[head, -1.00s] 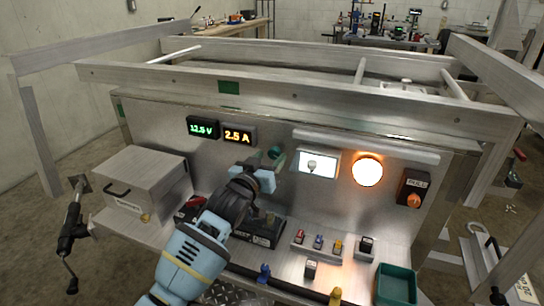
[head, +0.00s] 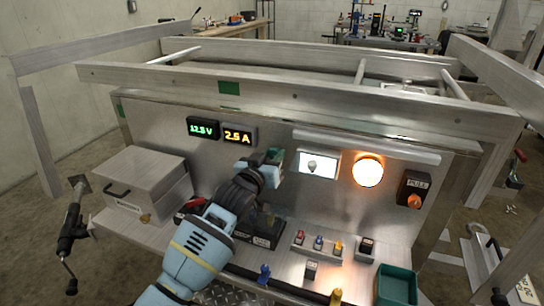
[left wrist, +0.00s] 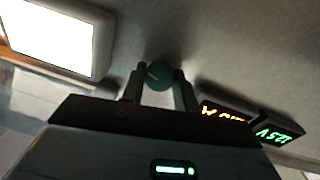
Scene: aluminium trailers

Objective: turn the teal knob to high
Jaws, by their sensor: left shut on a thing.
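The teal knob (left wrist: 158,76) sits on the upright metal panel, and the left wrist view shows it between the two fingers of my left gripper (left wrist: 158,88). A pale pointer line shows on its face, towards the upper left in that view. In the head view my left gripper (head: 271,164) is at the panel, right of the displays, and largely covers the knob (head: 275,153). The gripper is shut on the knob. Any setting marks around it cannot be read. My right gripper is not in view.
Left of the knob are a green voltage display (head: 203,128) and an orange current display (head: 239,135). To the right are a lit white screen (head: 319,164), a glowing round lamp (head: 367,172) and a pull switch (head: 413,190). A metal box (head: 140,187) and a green bin (head: 396,285) stand on the ledge.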

